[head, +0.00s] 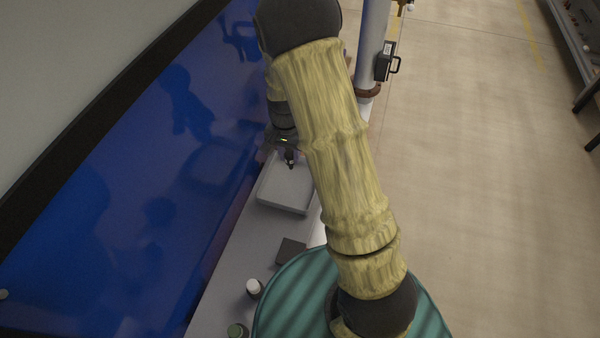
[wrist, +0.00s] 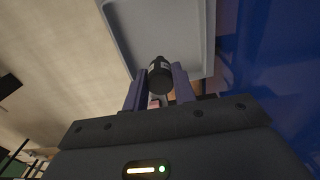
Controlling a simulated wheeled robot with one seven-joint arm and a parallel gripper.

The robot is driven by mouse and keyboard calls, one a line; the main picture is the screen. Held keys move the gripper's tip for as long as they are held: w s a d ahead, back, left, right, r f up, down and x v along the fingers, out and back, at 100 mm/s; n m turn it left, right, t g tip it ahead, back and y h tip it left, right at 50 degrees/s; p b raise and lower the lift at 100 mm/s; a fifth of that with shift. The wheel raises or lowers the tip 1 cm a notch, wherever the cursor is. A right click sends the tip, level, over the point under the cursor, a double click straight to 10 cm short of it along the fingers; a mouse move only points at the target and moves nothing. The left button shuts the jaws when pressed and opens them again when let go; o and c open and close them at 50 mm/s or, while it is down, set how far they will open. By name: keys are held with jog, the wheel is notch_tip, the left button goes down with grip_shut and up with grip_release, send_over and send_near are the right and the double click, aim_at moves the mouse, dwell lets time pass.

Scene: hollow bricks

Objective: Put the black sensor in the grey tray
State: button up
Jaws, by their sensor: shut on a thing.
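The black sensor (wrist: 160,78) is a small dark cylinder with a pale label, seen in the wrist view between my two purple fingers. My gripper (wrist: 158,88) is shut on it. The grey tray (wrist: 208,35) lies beyond the sensor in the wrist view, with its raised rim showing. In the head view the tray (head: 285,208) is on the narrow grey ledge, and my gripper (head: 290,154) is over its far part. The sensor shows there as a small dark shape, and I cannot tell its exact height over the tray floor.
A dark flat square (head: 291,251) lies on the ledge nearer to me. A white-capped bottle (head: 254,287) and a green-topped jar (head: 237,330) stand closer still. A shiny blue panel (head: 140,200) borders the ledge on the left. A grey post (head: 372,50) stands beyond my arm.

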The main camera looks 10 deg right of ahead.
aim_at(290, 168)
jog(key=shift+a+f, duration=0.1)
jog(key=shift+f, duration=1.9)
jog(key=shift+f+p, duration=0.5)
jog(key=shift+f, duration=1.55)
jog(key=shift+f, duration=0.1)
jog(key=shift+f, duration=0.1)
jog(key=o, duration=1)
notch_tip(290, 168, up, 12)
jog(key=shift+r+b, duration=0.15)
jog(key=shift+b, duration=0.65)
